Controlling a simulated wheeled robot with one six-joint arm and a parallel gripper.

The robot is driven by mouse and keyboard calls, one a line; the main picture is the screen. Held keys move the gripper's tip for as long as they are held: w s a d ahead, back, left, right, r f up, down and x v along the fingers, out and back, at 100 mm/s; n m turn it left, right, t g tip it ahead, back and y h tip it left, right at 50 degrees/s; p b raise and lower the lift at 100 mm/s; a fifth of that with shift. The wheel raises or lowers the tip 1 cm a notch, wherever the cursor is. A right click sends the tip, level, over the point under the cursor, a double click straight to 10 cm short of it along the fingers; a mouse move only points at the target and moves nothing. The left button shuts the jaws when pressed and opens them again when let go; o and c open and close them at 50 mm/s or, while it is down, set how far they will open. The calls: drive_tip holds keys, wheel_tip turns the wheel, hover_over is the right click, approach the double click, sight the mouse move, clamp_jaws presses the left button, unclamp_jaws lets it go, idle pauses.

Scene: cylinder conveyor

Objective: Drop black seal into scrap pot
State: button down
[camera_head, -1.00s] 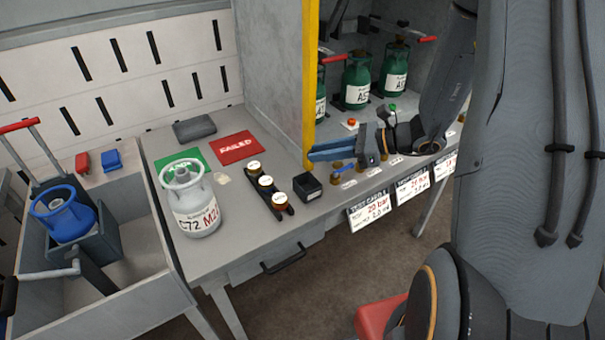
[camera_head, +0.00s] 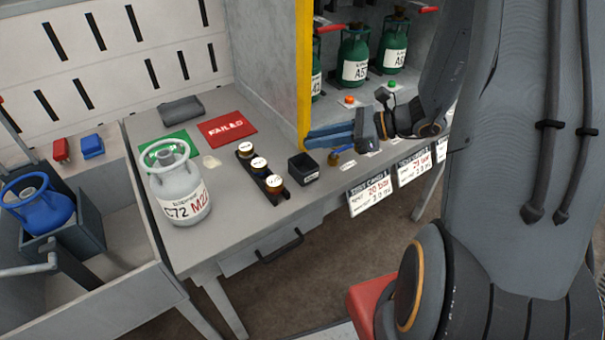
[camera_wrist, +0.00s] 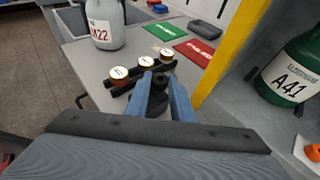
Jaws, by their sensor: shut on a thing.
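My gripper (camera_head: 308,139) reaches in from the right with its blue fingers level, just behind and above the small black scrap pot (camera_head: 304,169) on the bench front. In the wrist view the gripper (camera_wrist: 161,76) is shut on a small dark ring-like piece, which I take for the black seal (camera_wrist: 159,80). The seal cannot be made out in the head view. In the wrist view a dark shape, probably the pot, lies below the fingers, partly hidden by them. I cannot tell from this whether the seal is directly over the pot's opening.
A black rack (camera_head: 249,164) with several round-capped pieces stands left of the pot. A grey cylinder (camera_head: 180,190) stands farther left, by a green card and a red FAILED card (camera_head: 227,131). A yellow post (camera_head: 304,75) rises close behind the fingers. Green cylinders (camera_head: 355,55) stand behind.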

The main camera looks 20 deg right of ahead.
drive_tip(key=c, duration=1.5)
unclamp_jaws()
drive_tip(key=shift+o, duration=0.2)
drive_tip(key=v, duration=0.7)
drive_tip(key=shift+s+d+r+b, duration=0.2)
drive_tip(key=shift+d+b, duration=0.1)
drive_tip(key=shift+b, duration=0.15)
drive_tip(key=s+a+n+g+h, duration=0.3)
drive_tip(key=s+n+h, duration=0.3)
drive_tip(key=n, duration=0.5)
drive_tip(key=s+a+f+n+g+h, duration=0.1)
drive_tip(key=s+a+n+h, duration=0.4)
drive_tip(key=n, duration=0.7)
drive_tip(key=shift+s+a+f+g+h, duration=0.3)
drive_tip(key=shift+s+g+h, duration=0.2)
drive_tip(key=shift+s+g, duration=0.4)
